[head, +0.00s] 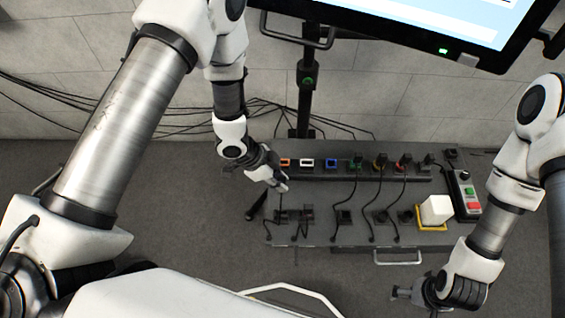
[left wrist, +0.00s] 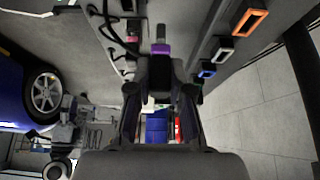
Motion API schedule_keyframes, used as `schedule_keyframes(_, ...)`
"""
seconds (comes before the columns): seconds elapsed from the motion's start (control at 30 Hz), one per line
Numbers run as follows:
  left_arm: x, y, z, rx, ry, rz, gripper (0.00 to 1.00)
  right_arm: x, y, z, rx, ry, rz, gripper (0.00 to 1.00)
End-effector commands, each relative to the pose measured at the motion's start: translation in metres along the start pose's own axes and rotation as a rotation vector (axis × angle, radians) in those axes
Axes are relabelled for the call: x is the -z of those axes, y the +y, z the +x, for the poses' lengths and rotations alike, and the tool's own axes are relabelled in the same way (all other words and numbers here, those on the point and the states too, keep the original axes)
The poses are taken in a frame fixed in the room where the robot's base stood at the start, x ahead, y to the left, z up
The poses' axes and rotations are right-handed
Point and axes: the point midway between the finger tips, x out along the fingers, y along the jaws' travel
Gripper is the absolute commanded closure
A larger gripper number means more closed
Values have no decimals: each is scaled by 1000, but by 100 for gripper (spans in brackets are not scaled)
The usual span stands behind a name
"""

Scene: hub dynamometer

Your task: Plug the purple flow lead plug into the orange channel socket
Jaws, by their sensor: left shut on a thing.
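My left gripper (head: 281,184) is above the left part of the dark panel, just below the orange channel socket (head: 285,162) in the head view. In the left wrist view the gripper (left wrist: 160,78) is shut on the purple-banded flow lead plug (left wrist: 160,48), whose grey tip points up the picture. The plug is too small to make out in the head view. The orange socket (left wrist: 249,22) is empty and to the upper right of the plug, clearly apart from it. My right gripper (head: 405,293) is low at the right, away from the panel; its finger opening is unclear.
White (head: 307,162) and blue (head: 331,163) sockets sit empty beside the orange one. Several plugged leads with black cables (head: 356,190) are farther right. A white block (head: 436,209) and a button box (head: 465,193) are at the panel's right. A monitor (head: 420,25) hangs above.

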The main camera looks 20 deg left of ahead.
Motion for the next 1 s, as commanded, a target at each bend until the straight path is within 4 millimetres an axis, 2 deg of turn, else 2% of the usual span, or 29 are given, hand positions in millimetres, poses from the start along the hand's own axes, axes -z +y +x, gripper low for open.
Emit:
schedule_keyframes(0.4,1,-31,-3,2,1,-1,100,0,0,-25,0,0,0,13)
schedule_keyframes(1.0,1,-73,-1,1,1,0,100,0,0,-50,0,0,0,13)
